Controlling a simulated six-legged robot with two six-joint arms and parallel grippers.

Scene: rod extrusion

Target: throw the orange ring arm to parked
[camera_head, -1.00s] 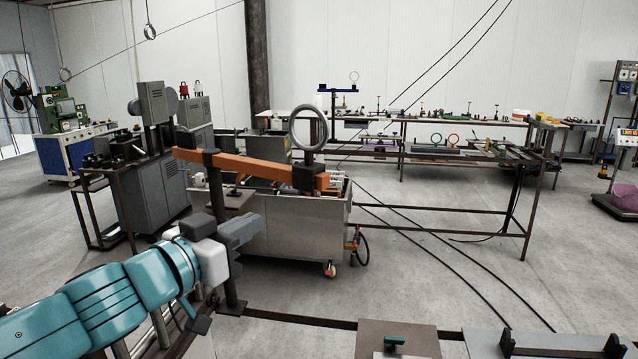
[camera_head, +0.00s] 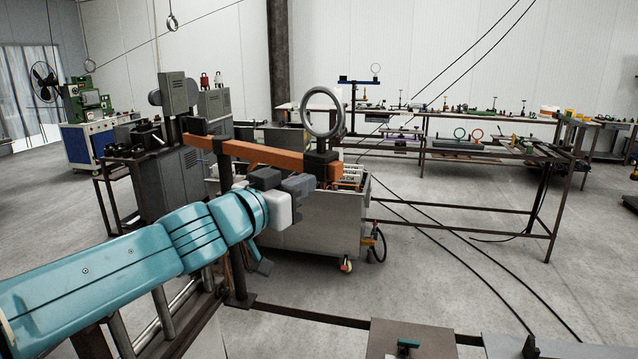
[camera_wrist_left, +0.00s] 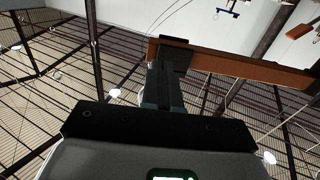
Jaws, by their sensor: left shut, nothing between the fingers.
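The orange ring arm (camera_head: 262,155) is a long horizontal bar in the head view. It runs from a dark post at its left to a dark block at its right end, where a grey ring (camera_head: 322,112) stands upright. My left gripper (camera_head: 300,185) is shut and empty, just below and in front of the bar near its right part. In the left wrist view, the shut fingers (camera_wrist_left: 163,85) point up toward the orange bar (camera_wrist_left: 240,68) near a dark block. Whether they touch it, I cannot tell. My right gripper is not in view.
A grey wheeled trough (camera_head: 320,232) stands behind my left gripper. Dark cabinets (camera_head: 180,185) are at the left. A long rack table (camera_head: 480,215) with small fixtures stands at the right. Cables lie across the otherwise open floor. A plate (camera_head: 408,340) is at the front edge.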

